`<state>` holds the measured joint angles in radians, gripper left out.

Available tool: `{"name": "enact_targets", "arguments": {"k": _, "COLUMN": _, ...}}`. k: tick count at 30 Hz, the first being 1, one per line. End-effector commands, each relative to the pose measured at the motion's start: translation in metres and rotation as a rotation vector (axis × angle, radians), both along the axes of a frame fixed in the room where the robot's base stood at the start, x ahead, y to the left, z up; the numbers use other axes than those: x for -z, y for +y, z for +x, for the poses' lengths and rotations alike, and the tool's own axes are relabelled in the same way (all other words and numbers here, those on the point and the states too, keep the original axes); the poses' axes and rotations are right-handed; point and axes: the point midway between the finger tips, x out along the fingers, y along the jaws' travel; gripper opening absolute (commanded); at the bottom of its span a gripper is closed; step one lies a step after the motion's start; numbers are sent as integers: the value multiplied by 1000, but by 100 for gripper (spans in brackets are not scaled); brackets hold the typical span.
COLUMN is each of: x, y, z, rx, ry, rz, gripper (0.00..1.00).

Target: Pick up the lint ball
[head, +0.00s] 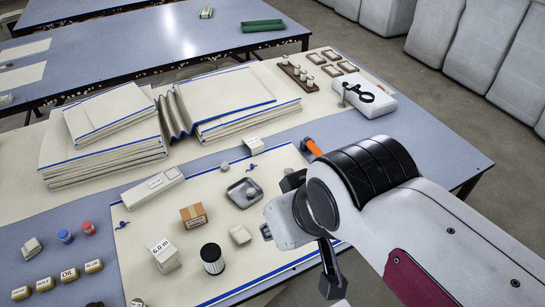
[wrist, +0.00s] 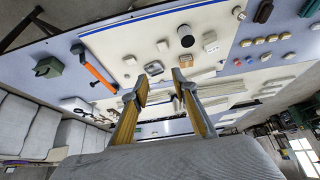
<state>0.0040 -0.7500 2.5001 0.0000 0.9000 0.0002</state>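A small grey lump (head: 225,167), which looks like the lint ball, lies on the cream mat (head: 205,283) in the head view. It is behind and left of the shallow grey dish (head: 244,192). I cannot pick the lump out with certainty in the wrist view. My gripper (wrist: 160,76) is open and empty in the wrist view, its two fingers apart above the table.
A brown box (head: 193,215), a black ribbed cylinder (head: 212,260) and a white block (head: 163,254) stand on the mat. Cloth stacks (head: 105,140) fill the back left. An orange-handled tool (wrist: 97,77) lies near the mat's edge. Open mat surrounds the lump.

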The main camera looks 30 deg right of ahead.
Motion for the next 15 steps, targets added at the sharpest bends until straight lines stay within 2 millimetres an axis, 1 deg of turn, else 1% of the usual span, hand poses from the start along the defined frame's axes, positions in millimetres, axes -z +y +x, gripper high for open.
{"name": "enact_targets", "arguments": {"k": 5, "x": 8, "y": -4, "z": 2, "rx": 17, "ry": 34, "rz": 0, "gripper": 28}}
{"name": "enact_targets", "arguments": {"k": 10, "x": 22, "y": -9, "z": 6, "rx": 41, "ry": 102, "rz": 3, "gripper": 28}}
{"name": "enact_targets", "arguments": {"k": 15, "x": 32, "y": -16, "z": 17, "rx": 67, "ry": 168, "rz": 6, "gripper": 28}}
